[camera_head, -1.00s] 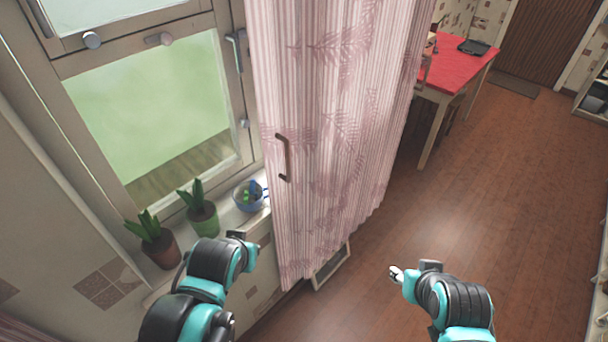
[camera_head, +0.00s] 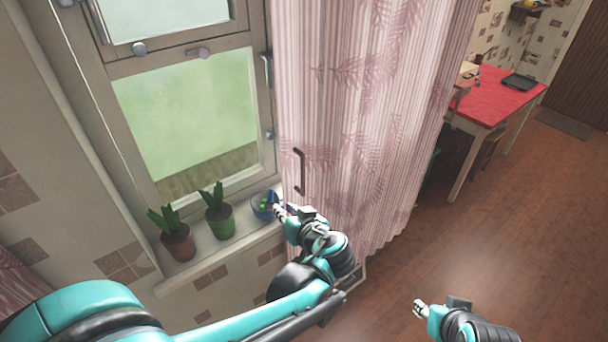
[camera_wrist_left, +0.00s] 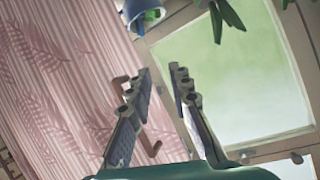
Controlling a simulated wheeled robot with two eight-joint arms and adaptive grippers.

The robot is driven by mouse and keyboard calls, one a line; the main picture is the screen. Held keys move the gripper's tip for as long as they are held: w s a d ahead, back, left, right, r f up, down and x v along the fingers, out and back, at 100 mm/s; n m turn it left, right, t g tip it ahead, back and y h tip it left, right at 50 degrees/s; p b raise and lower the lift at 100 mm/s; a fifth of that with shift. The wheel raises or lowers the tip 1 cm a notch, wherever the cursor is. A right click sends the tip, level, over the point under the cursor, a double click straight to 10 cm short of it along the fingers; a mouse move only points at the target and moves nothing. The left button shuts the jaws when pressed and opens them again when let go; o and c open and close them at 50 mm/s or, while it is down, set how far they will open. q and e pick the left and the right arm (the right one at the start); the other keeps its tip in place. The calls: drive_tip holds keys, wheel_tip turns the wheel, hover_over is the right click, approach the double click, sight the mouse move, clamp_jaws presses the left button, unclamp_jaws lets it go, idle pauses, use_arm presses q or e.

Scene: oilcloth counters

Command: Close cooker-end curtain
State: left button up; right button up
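The pink striped curtain (camera_head: 375,110) with a leaf print hangs at the right side of the window. A dark brown handle (camera_head: 300,170) is on its left edge. My left gripper (camera_head: 279,212) is just below the handle in the head view, beside the sill. In the left wrist view my left gripper (camera_wrist_left: 160,82) is open and empty between its fingers. The handle (camera_wrist_left: 153,149) shows there partly behind one finger, with the curtain (camera_wrist_left: 55,80) beyond. My right gripper (camera_head: 419,308) is low over the floor, apart from the curtain; its opening is unclear.
The sill (camera_head: 205,248) holds two potted plants, one in a brown pot (camera_head: 178,243) and one in a green pot (camera_head: 220,223), and a blue bowl (camera_head: 265,204) near my left gripper. A red table (camera_head: 490,98) stands at the back right. Open floor (camera_head: 540,210) lies on the right.

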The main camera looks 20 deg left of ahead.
sight(304, 177)
use_arm(q)
drive_tip(key=w+d+r+n+t+y, duration=0.3)
drive_tip(key=w+d+r+t, duration=0.1)
drive_tip(key=d, duration=0.3)
drive_tip(key=x, duration=0.8)
clamp_jaws()
